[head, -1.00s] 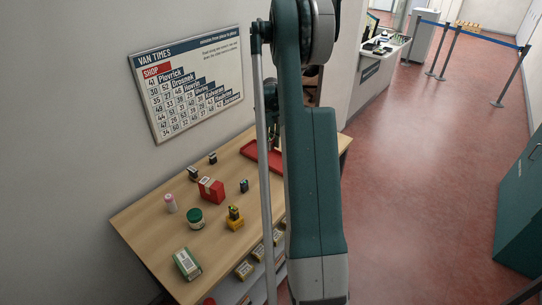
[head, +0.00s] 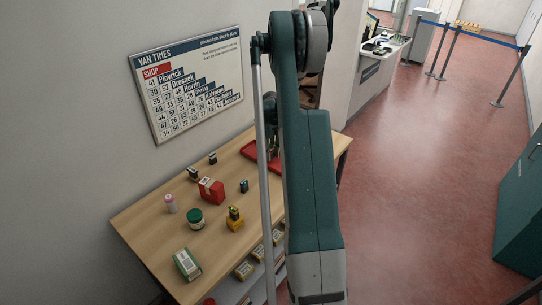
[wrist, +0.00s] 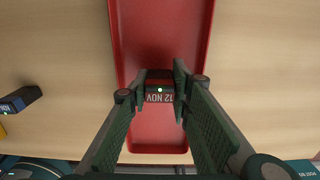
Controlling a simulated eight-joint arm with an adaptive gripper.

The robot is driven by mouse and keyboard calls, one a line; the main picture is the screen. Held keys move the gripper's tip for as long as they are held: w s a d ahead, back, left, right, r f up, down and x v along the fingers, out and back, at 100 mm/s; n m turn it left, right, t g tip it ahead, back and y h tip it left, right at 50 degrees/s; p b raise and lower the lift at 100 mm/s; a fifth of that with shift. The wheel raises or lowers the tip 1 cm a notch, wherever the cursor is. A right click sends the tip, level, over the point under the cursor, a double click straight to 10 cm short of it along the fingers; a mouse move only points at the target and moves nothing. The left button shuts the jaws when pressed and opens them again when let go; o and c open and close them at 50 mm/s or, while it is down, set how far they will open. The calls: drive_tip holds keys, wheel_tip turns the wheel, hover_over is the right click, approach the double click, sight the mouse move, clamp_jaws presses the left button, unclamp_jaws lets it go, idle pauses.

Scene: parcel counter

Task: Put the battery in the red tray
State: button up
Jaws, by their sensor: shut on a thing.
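The red tray (head: 249,151) lies at the far right end of the wooden counter, partly hidden behind my arm. In the wrist view the tray (wrist: 160,25) runs under my gripper (wrist: 160,92). The gripper is shut on a small dark block, which I take for the battery (wrist: 159,87); its pale print reads "12 NOV". The block appears over the tray, inside its side walls. I cannot tell whether it touches the tray floor. In the head view the held block and fingertips are mostly hidden by my arm.
A similar dark block (wrist: 22,100) is left of the tray; it shows in the head view (head: 244,186). A red box (head: 211,190), a green-lidded jar (head: 195,218), a pink-white bottle (head: 170,203) and a yellow block (head: 235,223) stand on the counter (head: 150,222).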

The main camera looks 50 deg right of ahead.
drive_tip(key=shift+f, duration=0.35)
drive_tip(key=shift+f, duration=0.15)
drive_tip(key=o, duration=0.9)
drive_tip(key=shift+r, duration=6.15)
